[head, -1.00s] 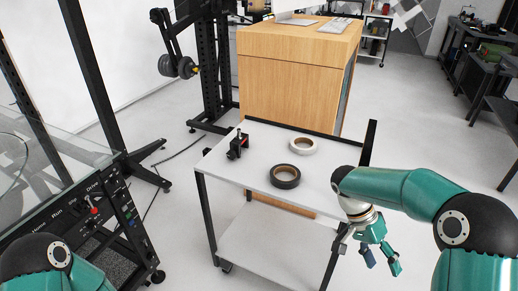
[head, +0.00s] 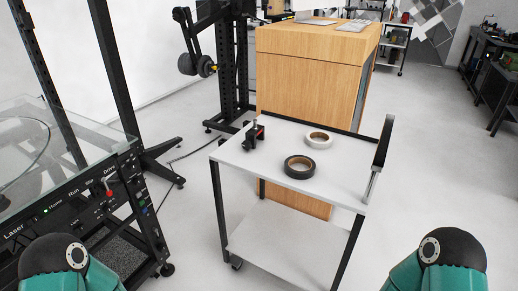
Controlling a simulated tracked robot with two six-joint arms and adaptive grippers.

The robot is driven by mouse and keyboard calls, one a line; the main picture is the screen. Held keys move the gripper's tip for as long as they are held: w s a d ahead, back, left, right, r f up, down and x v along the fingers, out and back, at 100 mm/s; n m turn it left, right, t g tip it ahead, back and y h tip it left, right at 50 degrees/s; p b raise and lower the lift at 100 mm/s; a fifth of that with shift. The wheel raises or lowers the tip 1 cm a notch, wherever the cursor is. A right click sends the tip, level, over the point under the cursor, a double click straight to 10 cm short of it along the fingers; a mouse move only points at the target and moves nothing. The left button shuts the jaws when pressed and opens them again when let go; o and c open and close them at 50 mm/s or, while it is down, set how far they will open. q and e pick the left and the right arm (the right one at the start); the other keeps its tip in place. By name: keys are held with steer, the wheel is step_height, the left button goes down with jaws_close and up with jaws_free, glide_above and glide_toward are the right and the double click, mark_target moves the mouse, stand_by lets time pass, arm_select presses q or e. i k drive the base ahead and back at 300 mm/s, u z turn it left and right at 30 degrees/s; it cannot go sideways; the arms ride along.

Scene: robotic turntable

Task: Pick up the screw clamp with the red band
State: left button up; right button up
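The screw clamp (head: 254,136) is small and black with a red part low on its side. It stands at the left end of the white cart's top shelf (head: 253,160). My grippers are both outside the head view. Only the teal upper parts of my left arm and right arm show at the bottom corners, well apart from the clamp.
A black tape roll (head: 299,173) and a white tape roll (head: 318,134) lie on the cart right of the clamp. The cart has a black handle (head: 383,142) at its right. A wooden desk (head: 311,72) stands behind; a black control panel (head: 88,207) is at left.

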mark_target(257, 131)
steer(key=z, duration=0.05)
steer(key=k, duration=0.25)
steer(key=u, duration=0.35)
steer(key=i, duration=1.15)
steer(key=u, duration=0.4)
